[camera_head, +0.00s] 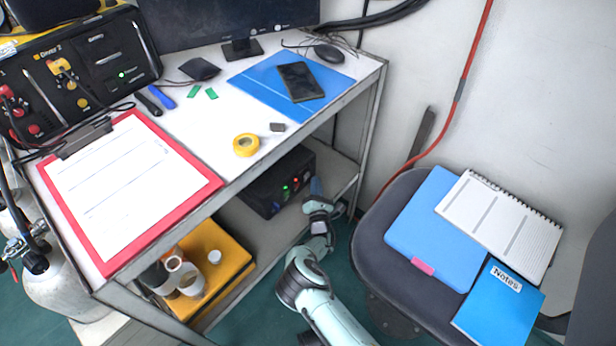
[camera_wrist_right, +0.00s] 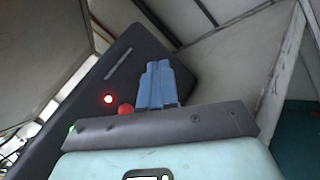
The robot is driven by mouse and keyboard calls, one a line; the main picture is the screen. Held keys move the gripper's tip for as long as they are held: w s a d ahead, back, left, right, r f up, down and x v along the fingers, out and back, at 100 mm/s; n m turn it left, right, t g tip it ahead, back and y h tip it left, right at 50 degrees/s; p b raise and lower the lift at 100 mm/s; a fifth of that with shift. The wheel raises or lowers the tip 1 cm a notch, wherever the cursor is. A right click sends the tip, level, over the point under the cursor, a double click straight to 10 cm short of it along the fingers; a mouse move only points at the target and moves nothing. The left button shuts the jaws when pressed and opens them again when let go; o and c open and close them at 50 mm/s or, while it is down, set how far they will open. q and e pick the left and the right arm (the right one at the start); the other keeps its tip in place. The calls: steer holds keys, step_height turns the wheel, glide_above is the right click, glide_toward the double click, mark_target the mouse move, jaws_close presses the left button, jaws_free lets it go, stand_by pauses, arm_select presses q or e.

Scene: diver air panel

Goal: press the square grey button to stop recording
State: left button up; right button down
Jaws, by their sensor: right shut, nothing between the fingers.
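A black box (camera_head: 262,192) with red and green lights on its front stands on the cart's lower shelf. The right wrist view shows its dark face (camera_wrist_right: 85,100) at a tilt, with a lit red light (camera_wrist_right: 108,99), a round red knob (camera_wrist_right: 126,110) and a pale slot. I cannot make out a square grey button; the fingers cover part of the face. My right gripper (camera_head: 316,187) is at the box's right front end, its blue fingers (camera_wrist_right: 157,68) shut and empty. I cannot tell whether they touch the box. My left gripper is not in view.
The cart's top shelf (camera_head: 215,140) overhangs the box, and a cart leg (camera_head: 370,130) stands to the right. A yellow case (camera_head: 215,250) with cups is on the lower left. A chair (camera_head: 375,235) with folders stands at right.

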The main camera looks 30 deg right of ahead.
steer(key=shift+w, duration=0.1)
steer(key=shift+w+a, duration=0.2)
steer(key=shift+w, duration=0.1)
steer(key=shift+w+a, duration=0.15)
steer(key=shift+w, duration=0.2)
stand_by(1.0)
steer(key=shift+s, duration=0.1)
steer(key=shift+s+d+p, duration=0.3)
steer(key=shift+s+p, duration=0.25)
steer(key=shift+s, duration=0.1)
steer(key=shift+s+d+r+p, duration=0.1)
steer(key=shift+s+d+p, duration=0.15)
steer(key=shift+s+p, duration=0.3)
steer(key=shift+s+d+f+p, duration=0.1)
steer(key=shift+s+d+p, duration=0.25)
steer(key=shift+s, duration=0.4)
steer(key=shift+s+d+r+p, duration=0.1)
steer(key=shift+s+d+p, duration=0.1)
steer(key=shift+s+p, duration=0.35)
steer(key=shift+s+d, duration=0.15)
steer(key=shift+s, duration=0.3)
